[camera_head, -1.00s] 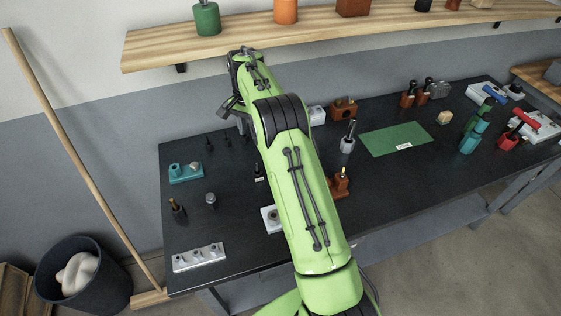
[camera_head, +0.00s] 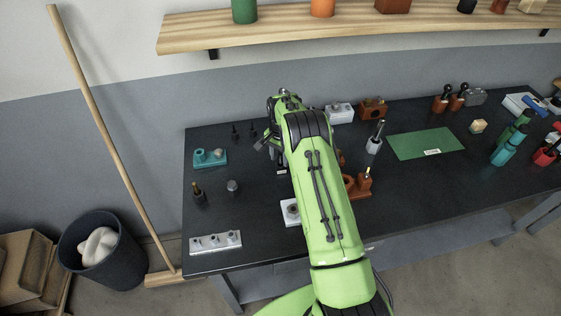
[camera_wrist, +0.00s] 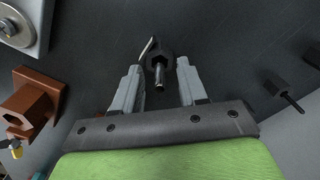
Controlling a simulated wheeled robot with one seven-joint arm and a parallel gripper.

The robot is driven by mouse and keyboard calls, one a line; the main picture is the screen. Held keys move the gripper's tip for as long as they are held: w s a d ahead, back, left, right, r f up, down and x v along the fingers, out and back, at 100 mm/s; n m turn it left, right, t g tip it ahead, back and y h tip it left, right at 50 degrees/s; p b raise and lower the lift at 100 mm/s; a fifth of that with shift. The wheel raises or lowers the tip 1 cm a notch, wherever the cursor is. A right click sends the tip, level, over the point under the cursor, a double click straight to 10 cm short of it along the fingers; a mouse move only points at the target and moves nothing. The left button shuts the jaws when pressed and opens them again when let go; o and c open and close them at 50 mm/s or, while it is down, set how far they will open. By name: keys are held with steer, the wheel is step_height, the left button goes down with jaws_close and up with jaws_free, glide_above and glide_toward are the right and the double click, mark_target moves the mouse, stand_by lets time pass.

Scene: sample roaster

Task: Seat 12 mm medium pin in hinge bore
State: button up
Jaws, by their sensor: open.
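My gripper (camera_wrist: 160,68) is open. In the wrist view a dark pin-like piece (camera_wrist: 158,58) with a wide head and a bright metal shaft stands between the fingers, with gaps on both sides. Its size cannot be read. A similar dark piece with a shaft (camera_wrist: 284,94) is to the right. In the head view my arm hides most of my gripper (camera_head: 267,143); small dark upright pieces (camera_head: 236,132) stand to its left. A pale block with a round bore (camera_head: 292,212) is partly behind my arm; I cannot tell whether it is the hinge.
A teal block (camera_head: 210,159), a dark bottle-like piece (camera_head: 199,196), a grey cylinder (camera_head: 233,187) and a pale strip with knobs (camera_head: 215,242) stand at left. In the wrist view a brown socketed block (camera_wrist: 28,100) is left of my gripper. A green mat (camera_head: 427,143) lies right.

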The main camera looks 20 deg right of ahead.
jaws_close()
steer(key=shift+r, duration=0.1)
